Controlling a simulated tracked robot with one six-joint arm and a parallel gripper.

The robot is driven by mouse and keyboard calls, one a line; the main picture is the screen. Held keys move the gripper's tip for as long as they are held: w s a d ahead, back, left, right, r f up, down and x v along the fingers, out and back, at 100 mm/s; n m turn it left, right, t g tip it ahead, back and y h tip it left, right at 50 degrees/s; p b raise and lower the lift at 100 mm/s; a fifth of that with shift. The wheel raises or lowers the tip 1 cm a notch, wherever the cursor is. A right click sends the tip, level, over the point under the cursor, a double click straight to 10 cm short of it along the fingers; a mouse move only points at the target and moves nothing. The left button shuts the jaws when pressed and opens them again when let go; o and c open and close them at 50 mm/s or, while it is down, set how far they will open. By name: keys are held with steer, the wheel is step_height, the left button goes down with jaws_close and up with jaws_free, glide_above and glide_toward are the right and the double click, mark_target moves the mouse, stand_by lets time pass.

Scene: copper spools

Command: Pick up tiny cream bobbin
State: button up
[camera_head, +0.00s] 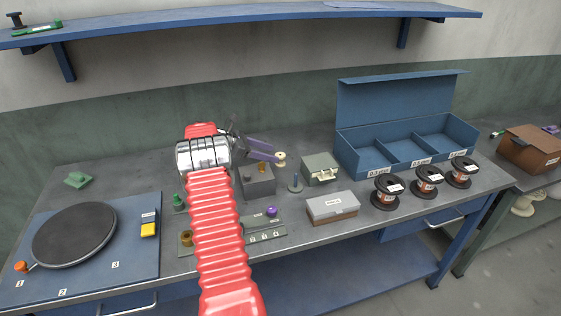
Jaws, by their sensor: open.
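A tiny cream bobbin (280,159) shows at the tip end of my gripper (272,154), near the middle of the bench. My gripper points to the right, and its purple-grey finger reaches the bobbin's left side in the picture. The jaws are open. I cannot tell whether the bobbin lies between them or just behind them, or what supports it. My red ribbed arm covers part of the bench below.
A small peg stand (295,183) and a grey-green box (320,169) stand close to the right. A dark grey block (258,182) lies below my gripper. Further right are a white-lidded box (332,207), several copper spools (387,191) and an open blue bin (362,157).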

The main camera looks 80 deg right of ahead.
mark_target(280, 155)
steer(key=shift+x, duration=2)
steer(key=shift+w+d+r, duration=0.1)
steer(key=shift+c, duration=0.4)
steer(key=c, duration=1)
